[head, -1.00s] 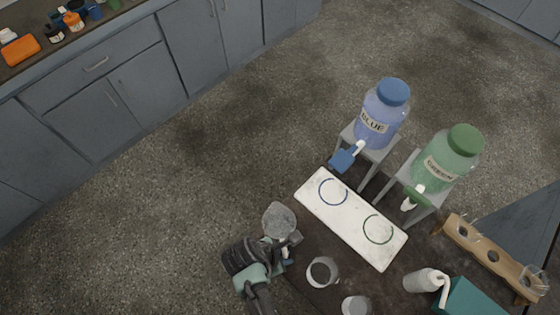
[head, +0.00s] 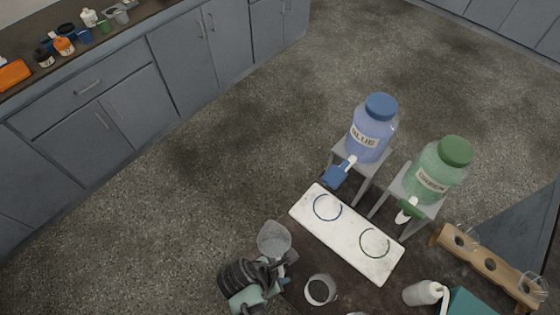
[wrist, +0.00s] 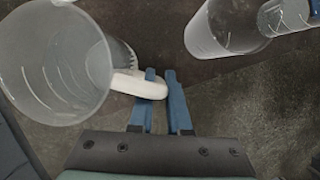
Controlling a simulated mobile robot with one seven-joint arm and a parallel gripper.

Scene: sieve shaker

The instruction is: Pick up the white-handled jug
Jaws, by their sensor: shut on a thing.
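The white-handled jug is a clear, greyish measuring jug (head: 274,239) left of the white board. In the wrist view the jug (wrist: 50,65) fills the upper left, with its open mouth facing the camera. Its white handle (wrist: 125,84) reaches to the blue fingers of my gripper (wrist: 162,76). My gripper is shut on this handle. In the head view my gripper (head: 287,262) is just right of and below the jug, and the dark wrist partly hides the grip. The jug appears clear of the table's left edge, over the floor.
A white board (head: 345,234) with a blue and a green ring lies on the table. Behind it stand a blue dispenser (head: 371,135) and a green dispenser (head: 438,172). Open floor lies left.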

